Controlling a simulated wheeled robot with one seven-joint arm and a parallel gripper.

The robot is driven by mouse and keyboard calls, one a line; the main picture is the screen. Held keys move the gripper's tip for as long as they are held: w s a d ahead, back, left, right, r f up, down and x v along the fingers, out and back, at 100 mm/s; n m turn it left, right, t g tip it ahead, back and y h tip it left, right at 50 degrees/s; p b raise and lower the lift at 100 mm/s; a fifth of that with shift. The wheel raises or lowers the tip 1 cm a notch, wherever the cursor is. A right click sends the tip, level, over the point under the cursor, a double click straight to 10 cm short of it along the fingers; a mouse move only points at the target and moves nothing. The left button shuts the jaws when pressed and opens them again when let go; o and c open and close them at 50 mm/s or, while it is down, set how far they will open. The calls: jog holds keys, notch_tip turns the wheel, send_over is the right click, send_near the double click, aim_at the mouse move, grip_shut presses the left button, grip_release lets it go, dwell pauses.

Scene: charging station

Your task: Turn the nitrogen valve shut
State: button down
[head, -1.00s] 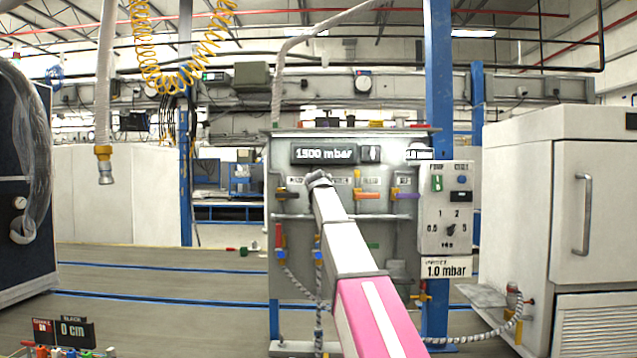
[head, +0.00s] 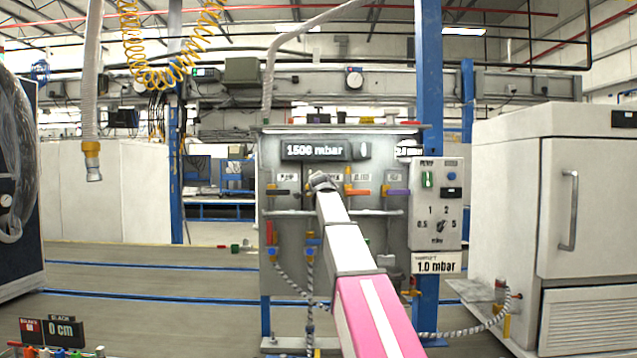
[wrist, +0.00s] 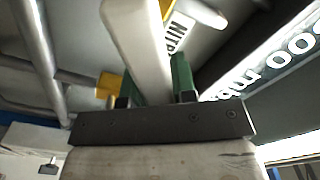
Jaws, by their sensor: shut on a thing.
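In the head view my gripper (head: 321,181) reaches the upper middle of the grey valve panel (head: 375,238) and hides the nitrogen valve there.
Black (head: 281,192), orange (head: 357,191) and purple (head: 397,192) valve handles sit close on both sides. A display (head: 316,150) above reads about 1500 mbar. A switch box (head: 437,200) and blue post (head: 429,75) stand right of the panel, then a white cabinet (head: 560,200).

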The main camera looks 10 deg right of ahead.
jog(key=shift+s+d+f+m, duration=0.1)
jog(key=shift+d+f+m, duration=0.1)
jog(key=shift+f+m, duration=0.7)
jog(key=shift+d+f+m, duration=0.15)
jog(key=shift+f+m, duration=0.15)
jog(key=shift+m, duration=1.15)
jog(key=shift+s+d+f+m, duration=0.1)
jog(key=shift+d+f+m, duration=0.1)
jog(key=shift+f+m, duration=0.7)
jog(key=shift+r+m, duration=0.25)
jog(key=shift+m, duration=0.1)
jog(key=c, duration=0.9)
grip_release()
jog(key=shift+s, duration=0.1)
jog(key=s, duration=0.3)
jog(key=s+a, duration=0.1)
jog(key=s, duration=0.3)
jog(key=s+a, duration=0.1)
jog(key=s, duration=0.2)
jog(key=shift+s, duration=0.15)
